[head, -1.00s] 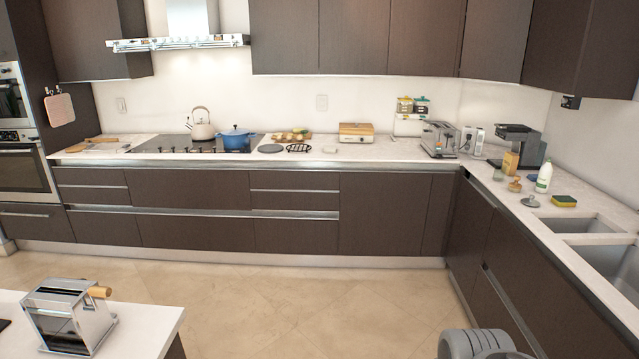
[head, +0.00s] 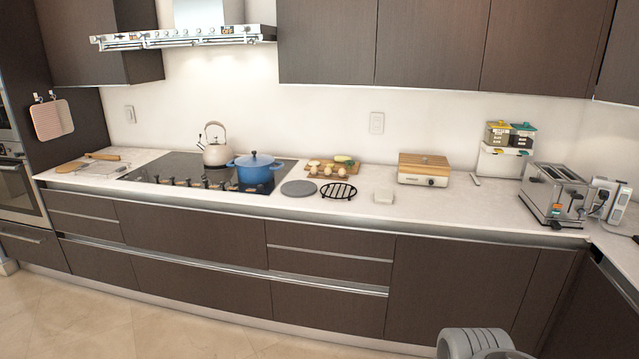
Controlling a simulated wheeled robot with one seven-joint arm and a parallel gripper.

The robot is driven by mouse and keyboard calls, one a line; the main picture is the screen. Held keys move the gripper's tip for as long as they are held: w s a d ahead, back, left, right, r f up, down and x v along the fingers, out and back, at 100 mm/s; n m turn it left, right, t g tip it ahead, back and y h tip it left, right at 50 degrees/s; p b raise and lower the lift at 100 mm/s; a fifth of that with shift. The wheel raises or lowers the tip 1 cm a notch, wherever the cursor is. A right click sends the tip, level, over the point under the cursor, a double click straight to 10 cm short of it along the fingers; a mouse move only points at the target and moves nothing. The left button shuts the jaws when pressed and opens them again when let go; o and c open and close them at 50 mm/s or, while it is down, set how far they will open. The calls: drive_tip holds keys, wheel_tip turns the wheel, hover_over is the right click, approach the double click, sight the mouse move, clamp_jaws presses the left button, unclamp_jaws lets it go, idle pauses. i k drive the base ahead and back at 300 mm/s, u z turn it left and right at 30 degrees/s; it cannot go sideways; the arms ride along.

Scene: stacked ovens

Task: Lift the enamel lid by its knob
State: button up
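A blue enamel pot (head: 254,174) with two side handles stands on the black cooktop (head: 160,168). Its blue enamel lid (head: 256,161) sits on top, with a small knob (head: 254,153) at its centre. The pot is near the cooktop's right end, to the right of a cream kettle. My gripper is not in view; only a grey rounded part of my own arm shows at the bottom right, well apart from the pot.
A kettle (head: 215,148) stands left of the pot. To the right are a grey round disc (head: 298,188), a black trivet (head: 338,191), a board with food (head: 331,168) and a wooden-topped appliance (head: 424,168). A range hood (head: 185,37) hangs above. Floor in front is clear.

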sight(254, 160)
drive_tip(key=u, duration=0.45)
drive_tip(key=i, duration=2.3)
drive_tip(key=u, duration=1.35)
drive_tip(key=i, duration=1.6)
drive_tip(key=u, duration=0.5)
